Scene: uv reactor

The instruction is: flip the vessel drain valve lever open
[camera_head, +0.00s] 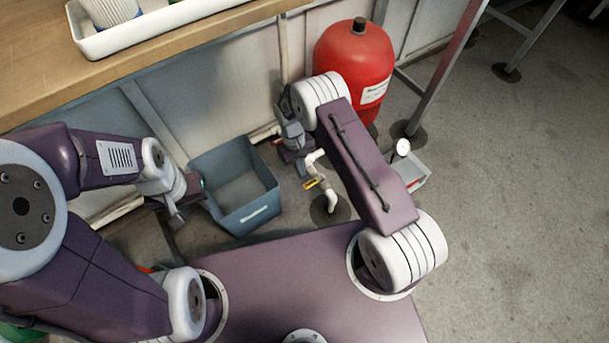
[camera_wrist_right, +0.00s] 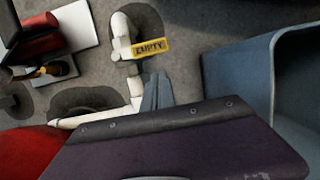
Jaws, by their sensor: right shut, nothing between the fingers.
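A white drain pipe (camera_head: 318,178) with bends stands on the floor by the red vessel (camera_head: 352,62). A yellow tag (camera_head: 311,184) sits on it and reads EMPTY in the right wrist view (camera_wrist_right: 150,48). I cannot pick out the valve lever clearly. My right gripper (camera_head: 302,166) is low beside the pipe, under my arm. In the right wrist view its grey fingers (camera_wrist_right: 157,90) are shut and empty, close to the pipe (camera_wrist_right: 131,85); contact cannot be told. My left gripper (camera_head: 175,213) is left of the blue bin, and its jaw state is unclear.
The blue bin (camera_head: 206,159) stands left of the pipe and shows at right in the right wrist view (camera_wrist_right: 232,78). A wooden bench (camera_head: 40,85) is above left.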

